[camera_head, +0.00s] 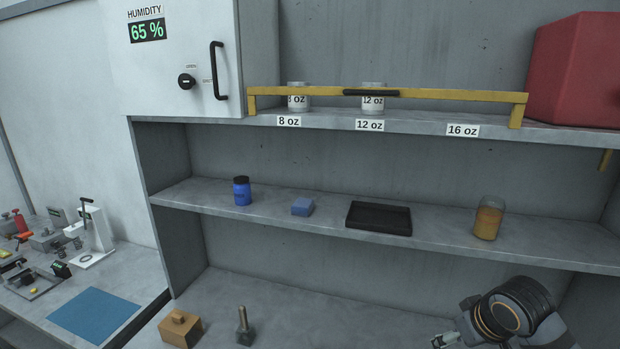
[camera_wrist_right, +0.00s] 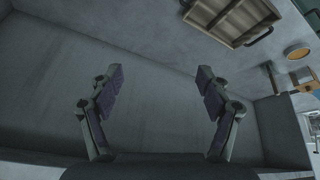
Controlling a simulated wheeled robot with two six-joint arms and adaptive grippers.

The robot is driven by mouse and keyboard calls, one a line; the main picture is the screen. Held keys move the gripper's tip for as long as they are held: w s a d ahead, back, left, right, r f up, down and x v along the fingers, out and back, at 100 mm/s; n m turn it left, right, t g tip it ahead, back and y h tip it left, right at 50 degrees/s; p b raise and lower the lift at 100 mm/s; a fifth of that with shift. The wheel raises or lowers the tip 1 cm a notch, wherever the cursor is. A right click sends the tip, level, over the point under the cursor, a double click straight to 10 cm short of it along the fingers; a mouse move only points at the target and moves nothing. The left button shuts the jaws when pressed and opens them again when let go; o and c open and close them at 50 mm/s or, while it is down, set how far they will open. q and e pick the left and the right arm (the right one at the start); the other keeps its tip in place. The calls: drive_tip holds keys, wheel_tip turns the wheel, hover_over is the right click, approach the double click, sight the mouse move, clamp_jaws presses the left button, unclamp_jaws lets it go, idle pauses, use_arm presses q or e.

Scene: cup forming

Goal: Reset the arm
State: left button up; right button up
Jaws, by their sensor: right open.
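My right gripper (camera_head: 446,339) is low at the bottom right of the head view, in front of the lower shelf space, with its arm coming in from the right. In the right wrist view my right gripper (camera_wrist_right: 155,85) has its two fingers spread wide apart, with nothing between them. Only grey shelf surfaces show behind the fingers. My left gripper is not in the head view.
The middle shelf (camera_head: 430,225) holds a blue jar (camera_head: 243,191), a blue block (camera_head: 302,206), a black tray (camera_head: 378,218) and an amber-filled jar (camera_head: 488,218). A yellow bar (camera_head: 430,94) crosses the top shelf. A wooden block (camera_head: 180,328) and bolt (camera_head: 244,327) stand below.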

drive_tip(key=s+a+f+m+g, duration=0.1)
drive_tip(key=s+a+f, duration=0.3)
drive_tip(key=s+f, duration=0.45)
drive_tip(key=s+a+f, duration=0.3)
drive_tip(key=s+f, duration=0.5)
drive_tip(key=s, duration=0.1)
wheel_tip(320, 180, down, 28)
drive_tip(key=s+d+r+g+b, duration=0.1)
drive_tip(key=s+d+g+b, duration=0.1)
drive_tip(key=d, duration=0.1)
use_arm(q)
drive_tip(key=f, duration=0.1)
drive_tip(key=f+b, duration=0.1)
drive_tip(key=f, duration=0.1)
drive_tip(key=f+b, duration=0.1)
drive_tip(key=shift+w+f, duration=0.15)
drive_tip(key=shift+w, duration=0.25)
use_arm(e)
drive_tip(key=s+f+g, duration=0.1)
drive_tip(key=s+f, duration=1.7)
drive_tip(key=f, duration=0.1)
drive_tip(key=shift+s+d+f+h, duration=0.25)
drive_tip(key=shift+d+f+h, duration=0.05)
drive_tip(key=shift+d, duration=0.05)
